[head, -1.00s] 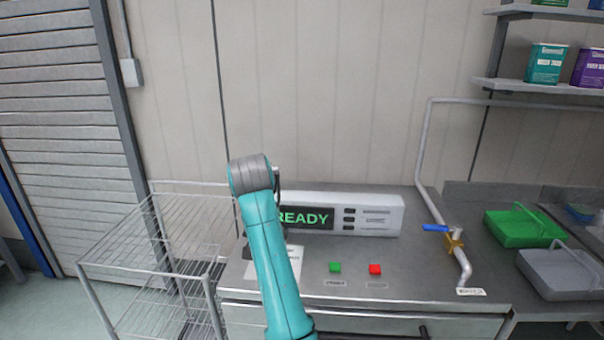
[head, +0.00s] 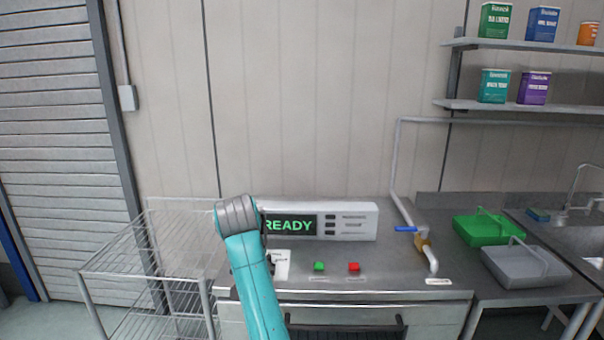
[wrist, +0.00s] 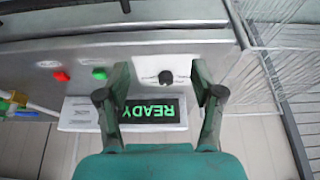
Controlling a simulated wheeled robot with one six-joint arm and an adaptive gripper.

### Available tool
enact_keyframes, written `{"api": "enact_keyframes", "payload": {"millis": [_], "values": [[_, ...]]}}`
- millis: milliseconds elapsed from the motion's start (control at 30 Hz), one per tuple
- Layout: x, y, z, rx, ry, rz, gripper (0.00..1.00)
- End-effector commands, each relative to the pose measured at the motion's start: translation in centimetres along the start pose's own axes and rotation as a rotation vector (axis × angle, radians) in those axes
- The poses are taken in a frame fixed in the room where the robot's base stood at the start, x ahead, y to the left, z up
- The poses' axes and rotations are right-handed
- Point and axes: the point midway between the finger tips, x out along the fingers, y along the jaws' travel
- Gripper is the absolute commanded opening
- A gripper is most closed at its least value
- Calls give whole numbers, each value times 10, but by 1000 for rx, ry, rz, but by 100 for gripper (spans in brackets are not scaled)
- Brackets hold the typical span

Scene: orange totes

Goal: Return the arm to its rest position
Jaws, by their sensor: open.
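My teal arm (head: 252,285) rises from the bottom of the head view and bends at a grey joint, left of the display panel. My gripper (wrist: 160,95) shows in the wrist view with its two dark-tipped fingers spread apart and nothing between them.
The counter holds the panel (head: 350,222), a green button (head: 319,267), a red button (head: 354,267) and a blue-handled valve (head: 405,229). A wire rack (head: 150,260) stands left. Green (head: 480,231) and grey (head: 525,268) trays sit right, below shelves of tins (head: 494,86).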

Motion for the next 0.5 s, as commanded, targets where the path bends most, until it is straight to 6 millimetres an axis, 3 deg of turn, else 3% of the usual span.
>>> {"api": "enact_keyframes", "payload": {"millis": [267, 500], "values": [[36, 13, 15, -8, 28, -8, 67], [85, 33, 41, -19, 67, -20, 67]]}}
